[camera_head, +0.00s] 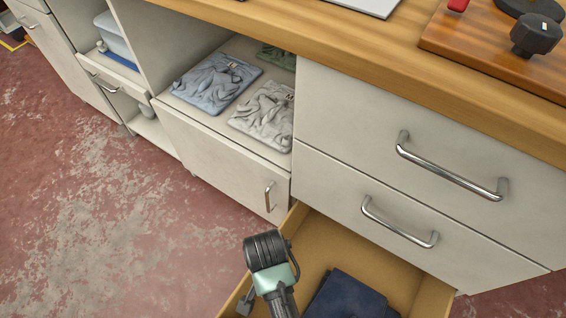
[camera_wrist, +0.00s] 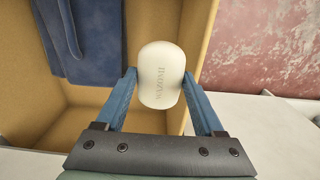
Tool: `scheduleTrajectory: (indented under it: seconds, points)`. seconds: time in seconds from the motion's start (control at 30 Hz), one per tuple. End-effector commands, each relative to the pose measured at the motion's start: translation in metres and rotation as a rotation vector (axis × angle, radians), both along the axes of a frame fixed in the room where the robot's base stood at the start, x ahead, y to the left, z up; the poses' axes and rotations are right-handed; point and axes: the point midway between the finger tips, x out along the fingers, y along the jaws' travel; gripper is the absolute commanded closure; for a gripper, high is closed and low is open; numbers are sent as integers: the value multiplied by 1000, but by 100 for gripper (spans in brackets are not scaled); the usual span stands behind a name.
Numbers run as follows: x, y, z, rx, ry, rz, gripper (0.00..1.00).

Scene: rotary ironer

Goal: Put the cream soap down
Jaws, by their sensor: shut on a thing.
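The cream soap (camera_wrist: 161,84) is a pale, rounded bar with stamped lettering. It sits between the two blue fingers of my gripper (camera_wrist: 160,75) in the wrist view, and the fingers are shut on its sides. Behind it in that view is the open wooden drawer (camera_wrist: 95,112). I cannot tell how high the soap is above the drawer floor. In the head view my arm reaches over the left side of the same open drawer (camera_head: 325,245). The soap and fingertips are not discernible there.
A folded dark blue cloth (camera_head: 350,298) lies in the open drawer, with bare floor beside it. Two closed drawers (camera_head: 400,165) are above. Left, an open shelf holds a folded blue garment (camera_head: 212,82) and a grey one (camera_head: 266,115). The red floor (camera_head: 120,220) is clear.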

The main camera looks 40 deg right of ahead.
Motion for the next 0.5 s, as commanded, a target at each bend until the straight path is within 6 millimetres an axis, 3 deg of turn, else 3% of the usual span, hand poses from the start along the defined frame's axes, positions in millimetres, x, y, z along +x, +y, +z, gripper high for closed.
scheduleTrajectory:
  seconds: [0.5]
  points:
    - [-1,0,-140,0,2,0,89]
